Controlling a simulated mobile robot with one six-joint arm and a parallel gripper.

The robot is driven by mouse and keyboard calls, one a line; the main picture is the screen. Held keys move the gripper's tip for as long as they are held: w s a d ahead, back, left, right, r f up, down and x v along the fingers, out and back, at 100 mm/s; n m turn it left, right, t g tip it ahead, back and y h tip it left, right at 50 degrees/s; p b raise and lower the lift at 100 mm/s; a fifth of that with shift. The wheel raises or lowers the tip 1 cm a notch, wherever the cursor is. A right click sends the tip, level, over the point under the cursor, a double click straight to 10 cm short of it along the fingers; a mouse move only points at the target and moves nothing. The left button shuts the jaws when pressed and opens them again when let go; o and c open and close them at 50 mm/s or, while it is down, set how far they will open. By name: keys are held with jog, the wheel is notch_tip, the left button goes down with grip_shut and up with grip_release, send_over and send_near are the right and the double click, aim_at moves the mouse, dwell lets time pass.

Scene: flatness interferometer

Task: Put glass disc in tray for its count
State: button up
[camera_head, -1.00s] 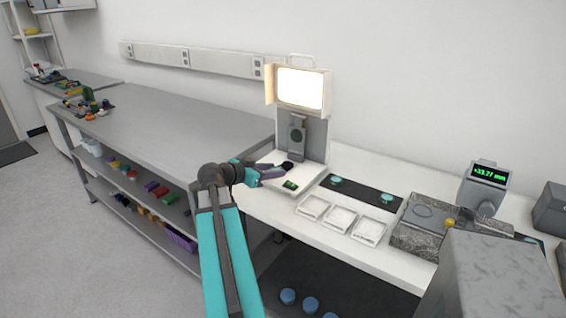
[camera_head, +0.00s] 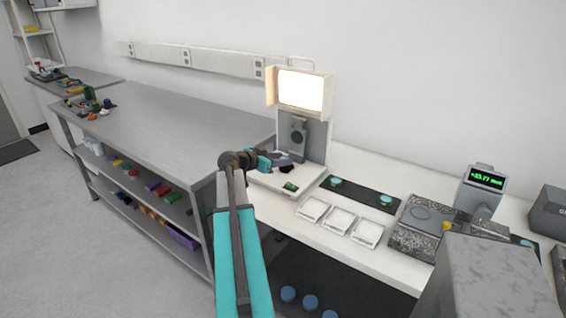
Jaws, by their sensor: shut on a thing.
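My gripper (camera_head: 284,163) is at the lit interferometer (camera_head: 303,130), over its white base. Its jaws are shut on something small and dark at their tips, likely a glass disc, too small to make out. Two teal glass discs, one at the left (camera_head: 336,182) and one at the right (camera_head: 386,200), lie on a black mat (camera_head: 361,193). Three white square trays stand in a row on the white bench: left tray (camera_head: 313,208), middle tray (camera_head: 339,220) and right tray (camera_head: 367,233). I see no disc in them.
A green-marked item (camera_head: 290,186) sits on the interferometer's base front. A granite plate (camera_head: 418,226) and a gauge with a green display (camera_head: 486,178) stand at the right. A grey block (camera_head: 490,275) fills the front right. A grey workbench (camera_head: 170,125) extends left.

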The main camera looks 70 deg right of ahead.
aim_at(283, 169)
jog(key=shift+d, duration=0.1)
dwell(0.3)
jog(key=shift+w+d+p, duration=0.1)
jog(key=shift+d+p, duration=0.25)
jog(key=shift+d, duration=0.55)
jog(key=shift+d+f+p, duration=0.35)
jog(key=shift+d+f, duration=0.05)
jog(key=shift+f, duration=1.3)
jog(key=shift+f+b, duration=0.15)
jog(key=shift+b, duration=0.3)
jog(key=o, duration=1.1)
jog(key=shift+p, duration=1)
